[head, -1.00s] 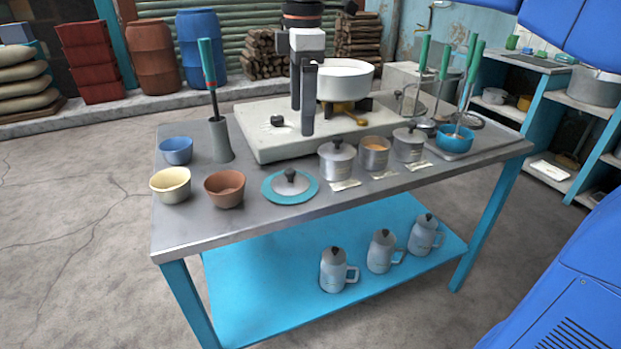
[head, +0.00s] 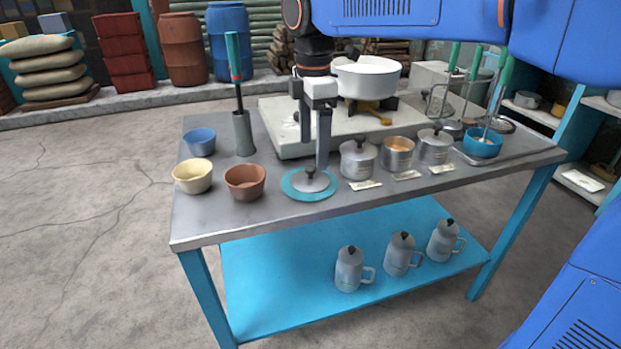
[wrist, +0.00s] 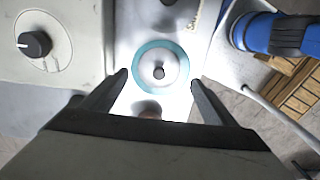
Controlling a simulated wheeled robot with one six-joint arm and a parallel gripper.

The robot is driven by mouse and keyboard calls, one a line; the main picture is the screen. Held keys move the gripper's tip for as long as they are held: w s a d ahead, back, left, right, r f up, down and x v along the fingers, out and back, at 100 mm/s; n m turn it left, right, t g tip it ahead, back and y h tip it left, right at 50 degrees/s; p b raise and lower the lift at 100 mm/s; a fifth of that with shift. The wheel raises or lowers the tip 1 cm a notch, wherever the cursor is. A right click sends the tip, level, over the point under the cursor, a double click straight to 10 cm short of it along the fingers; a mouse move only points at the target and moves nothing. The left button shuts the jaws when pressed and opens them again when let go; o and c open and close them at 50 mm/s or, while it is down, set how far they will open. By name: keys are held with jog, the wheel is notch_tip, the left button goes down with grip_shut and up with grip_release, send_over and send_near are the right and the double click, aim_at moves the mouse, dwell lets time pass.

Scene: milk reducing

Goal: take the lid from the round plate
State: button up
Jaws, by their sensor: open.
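The lid (head: 310,182) is a grey metal disc with a dark knob. It lies on the round teal plate (head: 293,194) near the front edge of the table. In the wrist view the lid (wrist: 150,82) and the plate's teal rim (wrist: 138,80) lie ahead of and between my fingers. My gripper (head: 317,162) is open and points down just above the lid, its fingers near the knob. The wrist view shows the open gripper (wrist: 158,78) with nothing between its fingertips. I cannot tell whether a finger touches the knob.
Left of the plate stand a brown bowl (head: 245,183), a cream bowl (head: 193,177) and a blue bowl (head: 199,141). A holder (head: 243,134) with a green-handled tool stands behind. Right of it are a lidded pot (head: 358,160) and other cans. A stove with a white pan (head: 366,79) is behind.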

aim_at(311, 168)
jog(key=shift+s+a+f, duration=0.1)
jog(key=shift+a+f, duration=0.05)
jog(key=shift+f, duration=1.55)
jog(key=shift+a+f, duration=0.15)
jog(key=shift+f, duration=1.5)
jog(key=c, duration=1.3)
jog(key=shift+c, duration=0.6)
jog(key=shift+f, duration=0.1)
